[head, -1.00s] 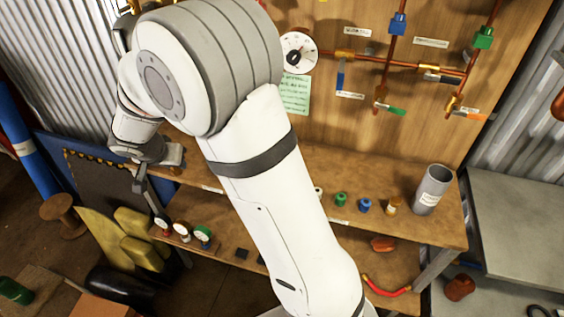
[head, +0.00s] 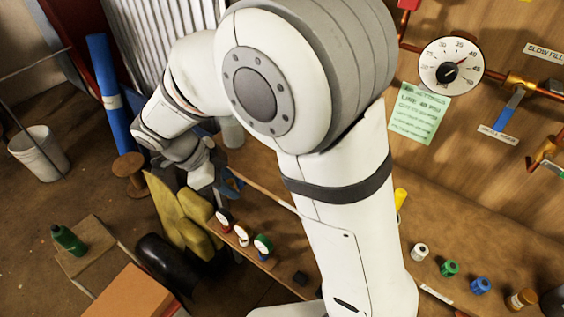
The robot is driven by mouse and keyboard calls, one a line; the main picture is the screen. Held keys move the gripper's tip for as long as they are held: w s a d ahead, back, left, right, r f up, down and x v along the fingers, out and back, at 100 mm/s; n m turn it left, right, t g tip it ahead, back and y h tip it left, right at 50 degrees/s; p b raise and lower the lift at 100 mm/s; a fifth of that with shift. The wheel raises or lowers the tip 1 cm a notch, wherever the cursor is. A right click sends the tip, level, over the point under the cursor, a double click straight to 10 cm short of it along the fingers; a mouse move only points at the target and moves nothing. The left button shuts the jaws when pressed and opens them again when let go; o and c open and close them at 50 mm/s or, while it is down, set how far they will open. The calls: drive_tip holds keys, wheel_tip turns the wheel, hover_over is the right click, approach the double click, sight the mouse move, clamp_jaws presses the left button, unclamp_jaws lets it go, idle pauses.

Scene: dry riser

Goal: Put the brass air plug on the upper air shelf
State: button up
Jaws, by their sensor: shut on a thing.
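My gripper (head: 228,186) is at the left end of the wooden bench, above and behind the row of small gauges. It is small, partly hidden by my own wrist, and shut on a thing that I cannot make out. A brass-coloured plug or cap (head: 524,298) stands at the right end of a row on the wooden upper shelf (head: 455,225), far to the right of my gripper. I cannot tell whether it is the brass air plug. No label reading "air shelf" is legible. My arm hides the middle of the bench.
White (head: 419,252), green (head: 449,268) and blue (head: 481,285) caps stand in the row. A pressure gauge (head: 451,66) and copper pipes are on the back board. Yellow bags (head: 186,228) and a wooden spool (head: 130,172) are at left.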

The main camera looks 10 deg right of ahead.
drive_tip(key=w+d+p, duration=0.1)
drive_tip(key=w+d, duration=0.2)
drive_tip(key=w+d+f+p, duration=0.1)
drive_tip(key=w+d, duration=0.3)
drive_tip(key=w+d+f+p, duration=0.1)
drive_tip(key=w+d, duration=0.2)
drive_tip(key=w, duration=0.1)
drive_tip(key=shift+d+f, duration=0.1)
drive_tip(key=shift+d, duration=0.3)
wheel_tip(320, 180, down, 4)
drive_tip(key=shift+f+p, duration=0.1)
drive_tip(key=shift+p, duration=0.5)
drive_tip(key=shift+w+f+p, duration=0.15)
drive_tip(key=shift+f+p, duration=0.05)
drive_tip(key=shift+p, duration=0.1)
drive_tip(key=shift+f+b, duration=0.25)
drive_tip(key=shift+b, duration=0.05)
drive_tip(key=o, duration=1)
drive_tip(key=shift+r, duration=0.15)
